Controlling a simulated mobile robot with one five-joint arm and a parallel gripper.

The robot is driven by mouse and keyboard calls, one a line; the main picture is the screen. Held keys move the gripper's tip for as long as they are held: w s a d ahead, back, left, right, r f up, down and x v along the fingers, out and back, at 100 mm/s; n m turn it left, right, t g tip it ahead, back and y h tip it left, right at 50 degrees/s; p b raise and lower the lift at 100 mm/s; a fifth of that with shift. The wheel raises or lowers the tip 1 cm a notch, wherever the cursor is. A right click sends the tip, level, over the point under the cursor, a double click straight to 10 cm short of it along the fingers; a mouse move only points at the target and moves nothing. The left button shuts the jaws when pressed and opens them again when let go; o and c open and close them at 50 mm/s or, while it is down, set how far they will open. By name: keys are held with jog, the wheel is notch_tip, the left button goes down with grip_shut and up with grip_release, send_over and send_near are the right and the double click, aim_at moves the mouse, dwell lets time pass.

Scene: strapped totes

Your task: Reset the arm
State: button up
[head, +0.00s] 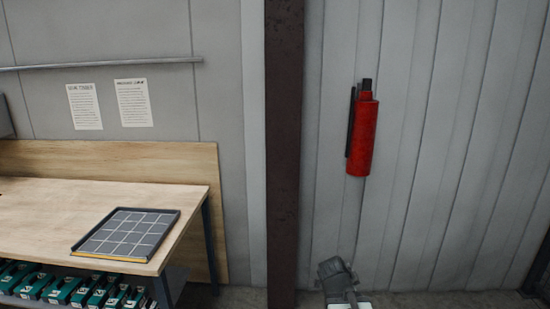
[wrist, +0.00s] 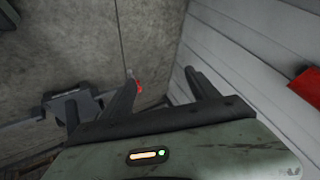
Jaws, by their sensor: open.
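My gripper (wrist: 162,85) shows in the wrist view with its dark fingers spread apart and nothing between them. In the head view, a grey part of my arm stands at the bottom edge, right of the dark post, and the gripper's fingers cannot be made out there.
A wooden table (head: 60,198) stands at left with a dark gridded tray (head: 128,234) near its right corner. Several green totes (head: 62,290) sit below. A brown post (head: 284,150) rises mid-view. A red extinguisher (head: 362,138) hangs on the panelled wall.

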jog(key=s+a+f+n+g+y, duration=0.5)
jog(key=s+a+n, duration=0.5)
jog(key=n, duration=0.6)
jog(key=shift+s+a+n, duration=0.2)
jog(key=shift+a+n, duration=0.2)
jog(key=shift+a, duration=0.8)
